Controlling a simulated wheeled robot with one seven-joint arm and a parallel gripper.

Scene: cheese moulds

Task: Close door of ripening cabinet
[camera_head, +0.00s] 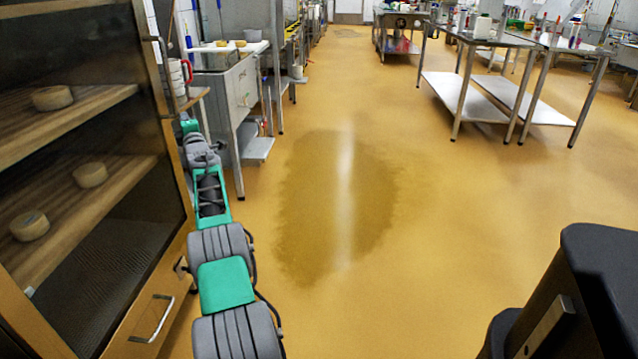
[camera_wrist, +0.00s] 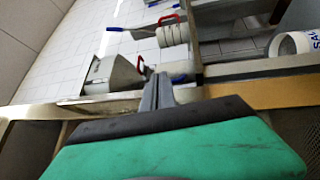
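The ripening cabinet (camera_head: 160,290) stands at the left of the head view. Its dark glass door (camera_head: 120,130) has a wooden frame, and cheeses show behind the glass on wooden shelves. Whether the door is fully shut or ajar I cannot tell. My arm reaches forward along the right side of the door. My gripper (camera_head: 189,126) is small and partly hidden at the far end of the arm. In the wrist view my gripper (camera_wrist: 158,92) has its fingers close together, with nothing visible between them. They lie in front of a wooden frame bar (camera_wrist: 270,96); contact is unclear.
A metal handle (camera_head: 155,318) sits on the cabinet's lower front. A grey drawer unit (camera_head: 228,95) stands beyond my arm. A red-handled jug (camera_head: 178,75) is beside the cabinet. Steel tables (camera_head: 480,100) stand at the right. The wet-looking floor between is clear.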

